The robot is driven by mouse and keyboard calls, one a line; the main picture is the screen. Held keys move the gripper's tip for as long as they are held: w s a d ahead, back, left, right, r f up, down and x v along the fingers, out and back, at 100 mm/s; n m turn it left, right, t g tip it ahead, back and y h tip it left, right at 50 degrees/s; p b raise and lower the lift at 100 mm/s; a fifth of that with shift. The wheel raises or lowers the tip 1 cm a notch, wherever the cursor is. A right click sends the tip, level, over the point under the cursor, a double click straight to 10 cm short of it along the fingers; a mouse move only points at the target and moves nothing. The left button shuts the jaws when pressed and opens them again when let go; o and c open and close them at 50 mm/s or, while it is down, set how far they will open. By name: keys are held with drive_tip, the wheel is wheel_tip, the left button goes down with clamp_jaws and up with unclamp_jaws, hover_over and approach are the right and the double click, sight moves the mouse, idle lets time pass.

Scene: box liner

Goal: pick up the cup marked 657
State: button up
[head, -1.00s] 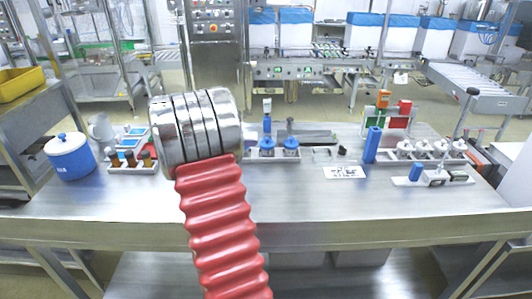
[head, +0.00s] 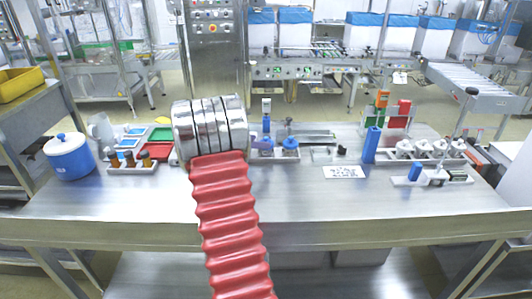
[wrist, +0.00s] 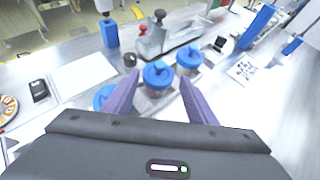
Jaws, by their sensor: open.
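Several small cups with blue lids show in the wrist view. One (wrist: 158,76) lies between my purple fingers, one (wrist: 190,58) sits just beyond to the right, and one (wrist: 103,96) is partly hidden by the left finger. No number can be read on any of them. My gripper (wrist: 159,78) is open, and nothing is held in it. I cannot tell its height above the cups. In the head view a blue-lidded cup (head: 291,143) stands right of my arm, which hides my gripper.
A grey metal device with a red knob (wrist: 160,36) stands behind the cups. A tall blue block (head: 371,145) and a rack of white items (head: 430,150) stand at right. A printed white card (head: 345,172) lies flat. The front of the steel table (head: 370,205) is clear.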

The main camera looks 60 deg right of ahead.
sight(267, 141)
drive_tip(key=shift+s+d+f, duration=0.15)
drive_tip(key=shift+d+f, duration=0.15)
drive_tip(key=shift+d, duration=0.2)
drive_tip(key=shift+x, duration=2.6)
drive_tip(key=shift+c, duration=0.4)
drive_tip(key=c, duration=0.6)
